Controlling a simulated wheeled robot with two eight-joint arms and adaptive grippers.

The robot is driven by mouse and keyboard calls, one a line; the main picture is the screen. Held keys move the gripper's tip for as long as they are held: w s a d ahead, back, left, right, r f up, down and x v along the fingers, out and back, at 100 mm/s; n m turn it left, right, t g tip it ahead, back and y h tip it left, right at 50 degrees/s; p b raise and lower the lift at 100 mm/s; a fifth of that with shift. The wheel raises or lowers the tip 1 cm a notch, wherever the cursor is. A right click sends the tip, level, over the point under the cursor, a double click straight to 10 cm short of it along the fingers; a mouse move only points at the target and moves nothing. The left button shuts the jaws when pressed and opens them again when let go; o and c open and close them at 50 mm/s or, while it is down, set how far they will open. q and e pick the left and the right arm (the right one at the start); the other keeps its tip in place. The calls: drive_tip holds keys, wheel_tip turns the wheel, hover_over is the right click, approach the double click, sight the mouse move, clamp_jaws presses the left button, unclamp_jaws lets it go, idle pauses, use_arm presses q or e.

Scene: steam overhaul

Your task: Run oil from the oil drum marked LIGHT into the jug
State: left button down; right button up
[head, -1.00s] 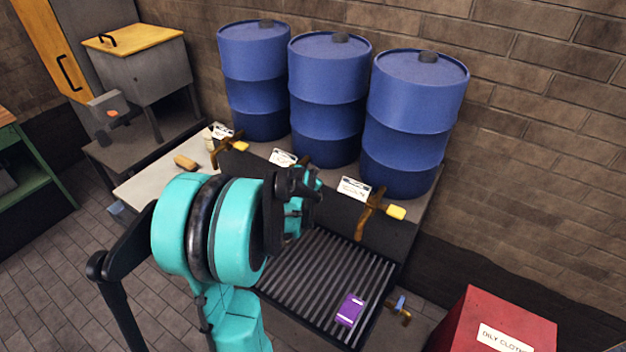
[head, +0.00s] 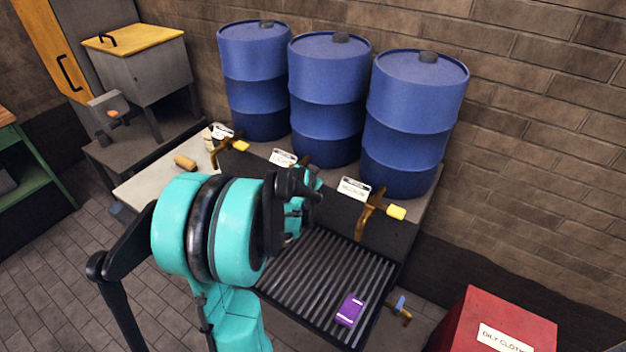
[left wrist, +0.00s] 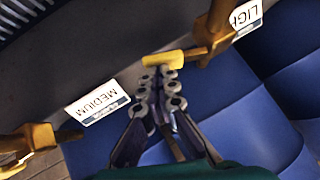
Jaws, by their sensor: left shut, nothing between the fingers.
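In the left wrist view, a card whose visible letters read LIGH (left wrist: 246,17) is beside a brass tap (left wrist: 218,30) with a yellow handle (left wrist: 175,59). My left gripper (left wrist: 160,78) is shut and empty, its fingertips right at that handle; whether they touch is unclear. In the head view the middle drum (head: 330,100) stands above the middle card (head: 284,157) and its tap (head: 306,160), mostly hidden by my left gripper (head: 306,190). I cannot make out the jug; my arm covers part of the grating. My right gripper is not in view.
A MEDIUM card (left wrist: 97,101) and another tap (left wrist: 30,142) are close by in the wrist view. Blue drums stand left (head: 254,80) and right (head: 415,120). A purple item (head: 350,310) lies on the slatted grating (head: 325,270). A red bin (head: 500,315) stands at lower right.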

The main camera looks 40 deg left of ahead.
use_arm(q)
drive_tip(key=shift+r, duration=0.15)
drive_tip(key=shift+r+p, duration=0.65)
drive_tip(key=shift+r, duration=0.05)
drive_tip(key=s+d+r+p, duration=0.2)
drive_tip(key=s+r+p, duration=0.3)
drive_tip(key=r, duration=0.6)
drive_tip(key=shift+s, duration=0.95)
